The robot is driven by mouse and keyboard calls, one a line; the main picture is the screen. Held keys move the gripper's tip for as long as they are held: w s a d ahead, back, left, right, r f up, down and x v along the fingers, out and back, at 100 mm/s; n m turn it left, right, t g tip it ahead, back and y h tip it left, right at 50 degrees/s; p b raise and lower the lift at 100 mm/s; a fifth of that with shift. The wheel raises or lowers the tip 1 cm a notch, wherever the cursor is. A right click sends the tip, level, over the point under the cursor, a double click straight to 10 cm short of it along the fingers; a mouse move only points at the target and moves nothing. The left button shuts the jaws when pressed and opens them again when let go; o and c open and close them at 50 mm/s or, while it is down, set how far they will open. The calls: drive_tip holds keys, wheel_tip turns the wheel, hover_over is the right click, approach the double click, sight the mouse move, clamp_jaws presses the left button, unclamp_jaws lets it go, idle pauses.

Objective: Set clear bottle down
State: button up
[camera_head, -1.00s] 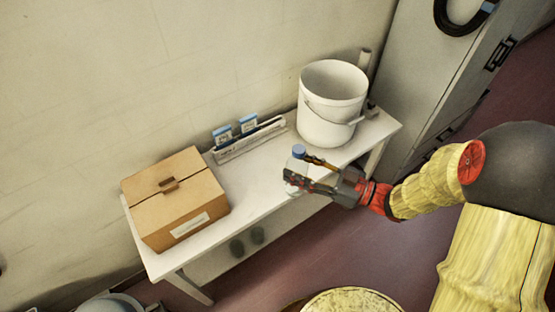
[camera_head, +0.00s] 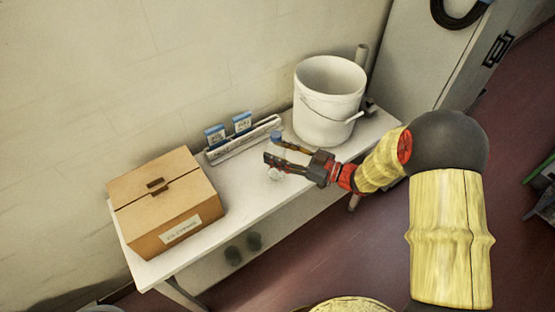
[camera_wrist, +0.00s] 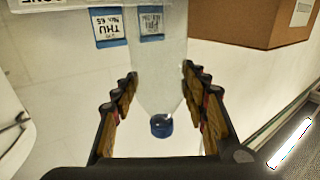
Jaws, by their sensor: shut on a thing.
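The clear bottle (camera_wrist: 160,60) with a blue cap (camera_wrist: 161,125) is between the two fingers of my gripper (camera_wrist: 158,100) in the wrist view. My gripper is shut on it. In the head view, my gripper (camera_head: 272,150) reaches over the white table (camera_head: 240,195) from the right. The blue cap shows above the fingers, and part of the clear body (camera_head: 276,174) shows below them. Whether the bottle's base touches the tabletop cannot be told.
A cardboard box (camera_head: 150,210) stands on the table's left end, and a white bucket (camera_head: 325,115) at its right end. A white rack (camera_head: 243,141) with blue-and-white cards lies along the wall. A grey cabinet (camera_head: 425,70) stands at right.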

drive_tip(key=shift+f+b, duration=0.5)
drive_tip(key=shift+f, duration=0.9)
drive_tip(key=o, duration=1.4)
